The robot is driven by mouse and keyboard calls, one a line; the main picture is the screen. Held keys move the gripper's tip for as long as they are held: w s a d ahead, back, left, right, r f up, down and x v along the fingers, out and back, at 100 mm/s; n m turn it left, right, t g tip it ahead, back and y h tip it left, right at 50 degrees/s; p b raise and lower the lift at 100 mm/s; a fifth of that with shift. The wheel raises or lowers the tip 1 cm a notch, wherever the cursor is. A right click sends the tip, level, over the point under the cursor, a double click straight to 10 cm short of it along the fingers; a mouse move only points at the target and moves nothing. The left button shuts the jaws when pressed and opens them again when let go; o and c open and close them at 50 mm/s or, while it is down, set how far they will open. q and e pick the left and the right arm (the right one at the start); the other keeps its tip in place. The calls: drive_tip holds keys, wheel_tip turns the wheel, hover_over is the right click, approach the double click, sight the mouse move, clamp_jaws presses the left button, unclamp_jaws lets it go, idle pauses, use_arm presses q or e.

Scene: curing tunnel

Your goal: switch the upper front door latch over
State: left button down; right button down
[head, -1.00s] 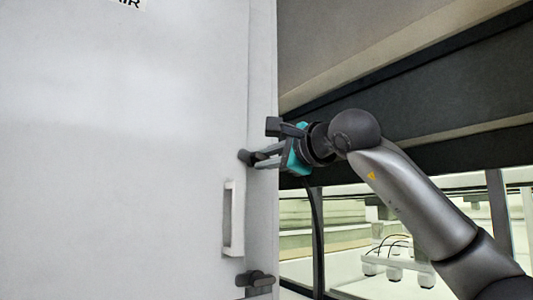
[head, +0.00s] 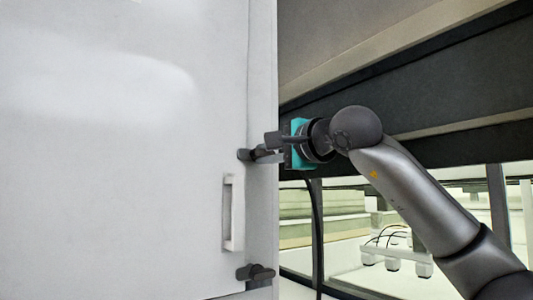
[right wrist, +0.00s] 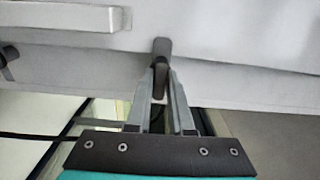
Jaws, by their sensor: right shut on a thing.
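The upper front door latch (head: 245,155) is a dark rounded lever at the right edge of the white door (head: 120,170), above the handle. Its visible end points left onto the door in the head view. My right gripper (head: 264,152) reaches it from the right and hides part of it. In the right wrist view the upper latch (right wrist: 162,50) stands between the two fingertips of the right gripper (right wrist: 161,78), which are shut on it. My left gripper is not in view.
A white bar handle (head: 233,213) is on the door below the upper latch. A second dark latch (head: 256,274) sits lower on the same edge. Right of the door are a dark panel (head: 430,100) and windows with white equipment behind them.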

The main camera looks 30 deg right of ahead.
drive_tip(key=c, duration=0.8)
unclamp_jaws()
drive_tip(key=shift+s, duration=0.15)
drive_tip(key=shift+s+b, duration=0.3)
drive_tip(key=shift+s, duration=0.05)
drive_tip(key=s+d+b, duration=0.2)
drive_tip(key=s+b, duration=0.2)
drive_tip(key=s, duration=1)
